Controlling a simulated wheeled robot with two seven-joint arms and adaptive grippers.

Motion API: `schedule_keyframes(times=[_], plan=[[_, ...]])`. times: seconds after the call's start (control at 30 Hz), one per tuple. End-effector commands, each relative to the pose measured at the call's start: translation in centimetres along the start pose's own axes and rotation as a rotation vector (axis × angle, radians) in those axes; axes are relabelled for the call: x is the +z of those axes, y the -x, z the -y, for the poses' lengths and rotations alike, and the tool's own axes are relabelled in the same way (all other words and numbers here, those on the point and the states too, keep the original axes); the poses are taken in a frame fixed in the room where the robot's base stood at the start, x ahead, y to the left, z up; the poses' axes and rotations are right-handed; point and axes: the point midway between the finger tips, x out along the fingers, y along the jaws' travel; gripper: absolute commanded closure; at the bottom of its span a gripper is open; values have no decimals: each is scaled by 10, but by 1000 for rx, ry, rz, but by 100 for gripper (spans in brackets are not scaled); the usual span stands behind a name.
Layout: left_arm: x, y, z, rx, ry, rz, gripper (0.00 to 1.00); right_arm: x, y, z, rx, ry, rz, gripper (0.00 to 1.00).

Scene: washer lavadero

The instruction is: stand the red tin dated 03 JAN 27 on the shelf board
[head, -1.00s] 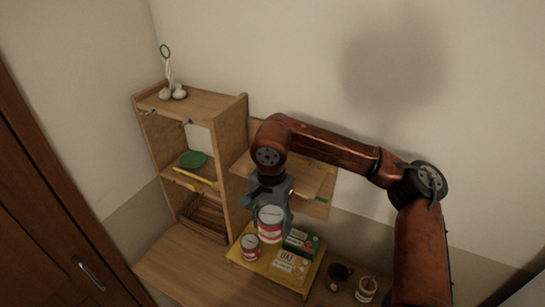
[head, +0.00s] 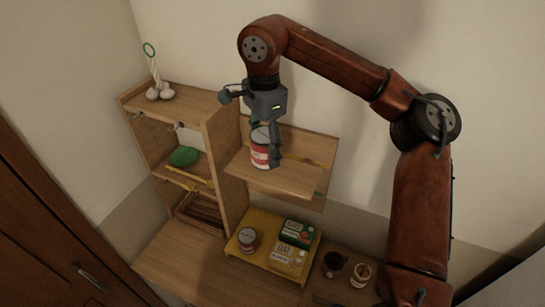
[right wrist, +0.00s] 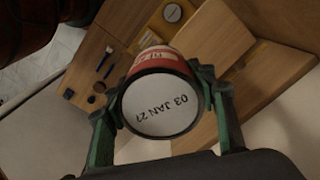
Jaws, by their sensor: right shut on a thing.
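The red tin (head: 260,147) has a red and white label. Its pale lid reads 03 JAN 27 in the right wrist view (right wrist: 160,104). My right gripper (head: 262,140) is shut on the tin, with a finger on each side, and holds it upright. In the head view the tin is over the shelf board (head: 285,180), near its left part; I cannot tell whether its base touches the board. The board also shows in the right wrist view (right wrist: 262,75). My left gripper is not in view.
A yellow tray-like stand (head: 262,258) below the board holds another red tin (head: 247,239), a green box (head: 298,233) and an oat box (head: 289,259). A dark mug (head: 334,263) and a white jar (head: 360,275) stand to its right. A wooden shelf unit (head: 222,150) rises just left of the board.

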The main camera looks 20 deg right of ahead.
Motion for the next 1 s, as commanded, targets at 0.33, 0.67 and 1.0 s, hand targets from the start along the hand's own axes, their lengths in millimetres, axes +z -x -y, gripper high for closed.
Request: schedule_keyframes(times=[0.33,0.67,1.0], plan=[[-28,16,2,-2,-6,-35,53,-35,-47,30,-1,2,0,87],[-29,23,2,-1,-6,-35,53,-44,-79,38,-1,2,0,87],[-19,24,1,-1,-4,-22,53,-43,-93,38,-3,1,1,87]])
